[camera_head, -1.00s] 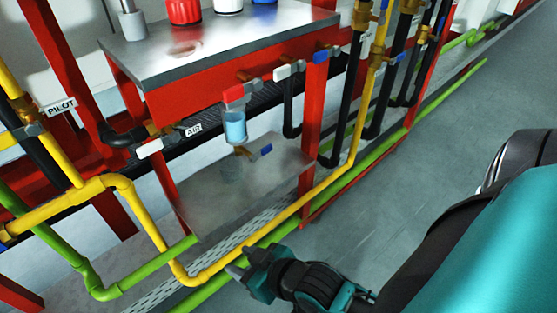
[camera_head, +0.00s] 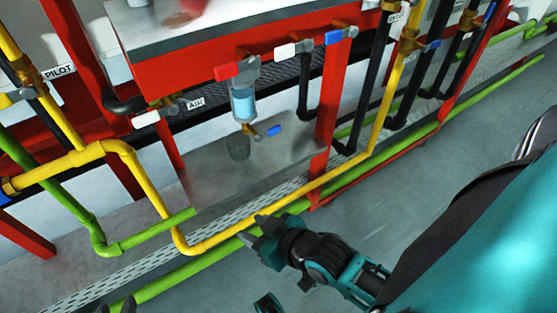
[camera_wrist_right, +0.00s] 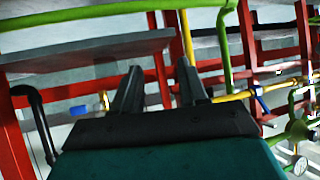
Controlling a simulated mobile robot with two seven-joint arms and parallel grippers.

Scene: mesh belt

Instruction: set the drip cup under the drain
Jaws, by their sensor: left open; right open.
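The drain, a brass outlet with a blue-handled valve (camera_head: 264,131), hangs under a clear bowl of blue liquid (camera_head: 243,104). The cup is beside the outlet in the picture; I cannot tell whether it is directly below. My right gripper (camera_head: 250,230) is open, in front of the yellow pipe and apart from the cup. Its open, empty fingers show in the right wrist view (camera_wrist_right: 158,75). Only part of my left gripper (camera_head: 117,306) shows at the bottom edge.
A yellow pipe (camera_head: 290,197) and a green pipe (camera_head: 352,172) run along the shelf's front. A red post (camera_head: 325,105) stands to the shelf's right. Black hoses (camera_head: 306,90) hang nearby. Grey floor (camera_head: 420,190) is open at the right.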

